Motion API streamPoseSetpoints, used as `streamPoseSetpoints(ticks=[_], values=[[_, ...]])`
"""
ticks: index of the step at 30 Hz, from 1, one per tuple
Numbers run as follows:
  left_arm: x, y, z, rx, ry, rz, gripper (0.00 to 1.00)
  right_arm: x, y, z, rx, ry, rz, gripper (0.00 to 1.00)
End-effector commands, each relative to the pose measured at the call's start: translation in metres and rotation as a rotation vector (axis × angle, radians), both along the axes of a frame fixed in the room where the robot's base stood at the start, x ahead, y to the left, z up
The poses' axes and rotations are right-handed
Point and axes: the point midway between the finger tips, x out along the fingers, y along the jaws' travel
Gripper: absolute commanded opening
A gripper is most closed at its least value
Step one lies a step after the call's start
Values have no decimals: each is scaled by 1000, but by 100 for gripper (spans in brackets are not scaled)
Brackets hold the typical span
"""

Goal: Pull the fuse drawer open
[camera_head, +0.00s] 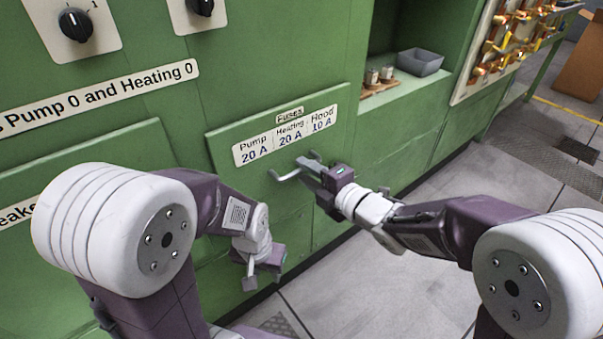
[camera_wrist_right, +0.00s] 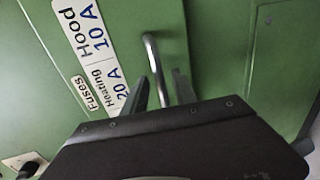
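The fuse drawer (camera_head: 222,146) is a green front panel with a "Fuses" label and a white strip reading Pump, Heating and Hood. Its front stands slightly proud of the cabinet, and no inside shows. A grey metal bar handle (camera_head: 284,176) sits below the strip; it also shows in the right wrist view (camera_wrist_right: 151,52). My right gripper (camera_head: 308,168) is at the handle. In the wrist view its fingers (camera_wrist_right: 161,92) are apart, with the bar running between them; contact cannot be told. My left gripper (camera_head: 263,282) hangs low before the cabinet, fingers apart and empty.
A recess right of the drawer holds a grey bin (camera_head: 419,62) and small fuse-like parts on a wooden board (camera_head: 377,87). Rotary knobs (camera_head: 76,25) are at upper left. A panel with orange-handled parts (camera_head: 497,45) is at far right. The floor before the cabinet is clear.

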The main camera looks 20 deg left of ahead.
Motion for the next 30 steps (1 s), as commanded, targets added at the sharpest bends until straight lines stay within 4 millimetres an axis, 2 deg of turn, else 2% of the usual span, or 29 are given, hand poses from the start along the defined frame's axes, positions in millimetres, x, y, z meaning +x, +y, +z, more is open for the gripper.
streamPoseSetpoints(ticks=[5, 13, 14, 17, 30], values=[[0, 0, -6, 0, 0, 0, 36, 12, 16, -5, 0, 0, 0, 33], [0, 0, -5, 0, 0, 0, 36, 14, 18, -5, 0, 1, -1, 33], [0, 0, -5, 0, 0, 0, 36, 14, 18, -5, 0, 1, -1, 28], [0, 0, -5, 0, 0, 0, 36, 14, 18, -5, 0, 1, -1, 0], [0, 0, -5, 0, 0, 0, 36, 14, 17, -5, 0, 1, -1, 0]])
